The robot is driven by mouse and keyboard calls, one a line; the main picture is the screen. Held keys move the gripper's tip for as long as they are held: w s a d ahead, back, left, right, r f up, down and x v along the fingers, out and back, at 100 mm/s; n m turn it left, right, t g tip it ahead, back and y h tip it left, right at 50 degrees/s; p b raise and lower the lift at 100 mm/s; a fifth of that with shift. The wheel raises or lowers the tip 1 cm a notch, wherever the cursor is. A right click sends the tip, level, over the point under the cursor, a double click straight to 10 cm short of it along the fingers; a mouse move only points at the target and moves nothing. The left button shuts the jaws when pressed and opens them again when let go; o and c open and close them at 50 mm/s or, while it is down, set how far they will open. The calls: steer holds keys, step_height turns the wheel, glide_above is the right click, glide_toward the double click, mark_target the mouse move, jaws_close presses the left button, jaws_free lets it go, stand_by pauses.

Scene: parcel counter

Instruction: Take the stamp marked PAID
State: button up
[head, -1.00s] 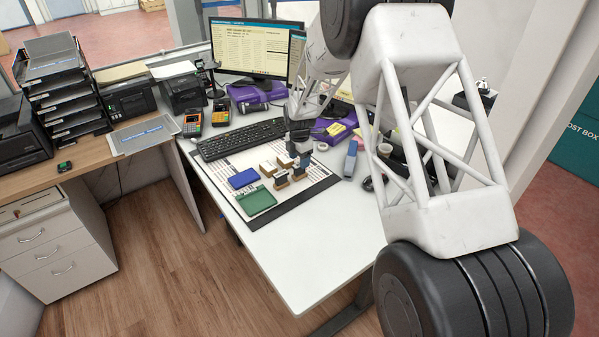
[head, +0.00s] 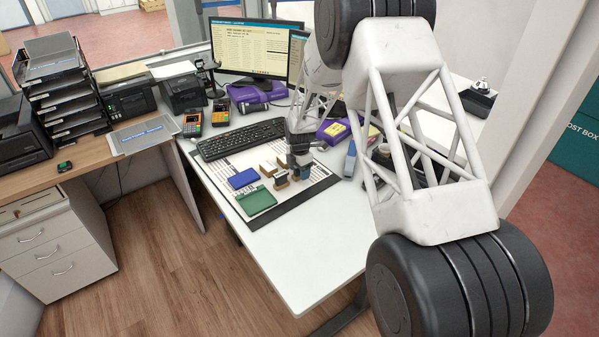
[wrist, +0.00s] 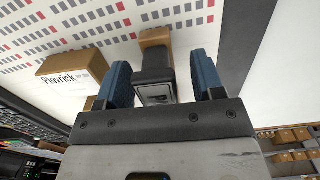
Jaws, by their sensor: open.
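Several small stamps with dark and tan parts stand on the desk mat in the head view. My gripper (head: 301,160) is low among them and hides some. In the wrist view my gripper (wrist: 161,72) is open, with its two blue fingers on either side of one stamp (wrist: 154,68). That stamp has a dark handle, a tan block and a pale label showing a letter like P; the rest of the label is hidden, so I cannot confirm PAID. Gaps show between the handle and both fingers.
A tan box (wrist: 75,68) with printed lettering lies left of the fingers. A blue pad (head: 243,178) and a green pad (head: 257,201) lie on the mat left of the stamps. A keyboard (head: 240,139) is behind. The front of the white desk (head: 300,262) is clear.

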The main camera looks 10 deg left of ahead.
steer(key=shift+f, duration=0.1)
steer(key=shift+c, duration=0.2)
steer(key=c, duration=1)
steer(key=shift+o, duration=0.2)
steer(key=shift+r, duration=0.2)
steer(key=shift+r, duration=0.5)
steer(key=shift+s+d+r, duration=0.1)
steer(key=shift+s+r, duration=0.1)
steer(key=shift+r, duration=0.4)
steer(key=shift+s+d+r, duration=0.1)
steer(key=shift+s+r, duration=0.05)
steer(key=shift+r, duration=0.4)
steer(key=s+d, duration=0.1)
steer(key=s, duration=0.3)
steer(key=s+d, duration=0.2)
steer(key=s, duration=0.1)
steer(key=s+d+r, duration=0.1)
steer(key=s, duration=0.3)
steer(key=shift+s+d+r, duration=0.1)
steer(key=shift+s+d, duration=0.15)
steer(key=shift+s, duration=0.1)
steer(key=shift+s+d, duration=0.25)
steer(key=shift+s, duration=0.4)
steer(key=shift+s+d, duration=0.2)
steer(key=shift+s, duration=0.4)
